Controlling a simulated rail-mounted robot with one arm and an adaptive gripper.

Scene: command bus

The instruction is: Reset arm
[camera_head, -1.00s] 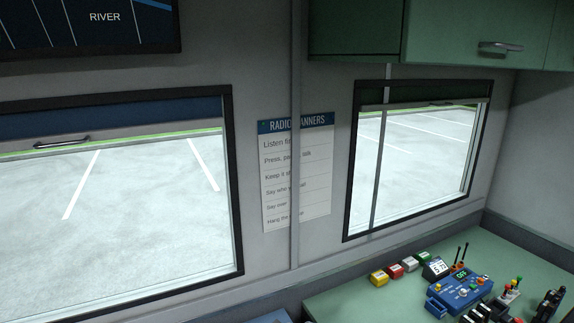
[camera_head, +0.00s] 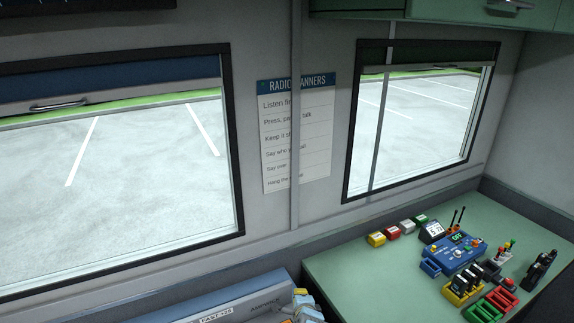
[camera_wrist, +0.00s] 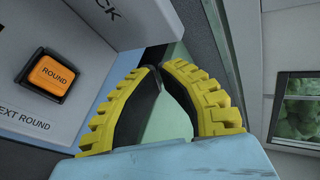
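My gripper (camera_wrist: 157,68) shows in the wrist view with two curved, ridged yellow fingers with dark inner faces. The fingertips come together at the far end, and nothing is seen held between them. Through the gap behind the tips a pale green surface shows. Part of my arm end, with yellow and pale blue parts, shows at the bottom edge of the head view. An orange button marked ROUND (camera_wrist: 55,76) sits on a grey panel (camera_wrist: 105,60) left of my gripper, apart from the fingers.
A green desk (camera_head: 345,270) at the right holds a blue radio unit (camera_head: 455,257), coloured blocks (camera_head: 393,233), red and green trays (camera_head: 500,300) and a black handset (camera_head: 541,268). A grey console (camera_head: 235,305) is below the left window. A RADIO MANNERS poster (camera_head: 275,130) hangs between two windows.

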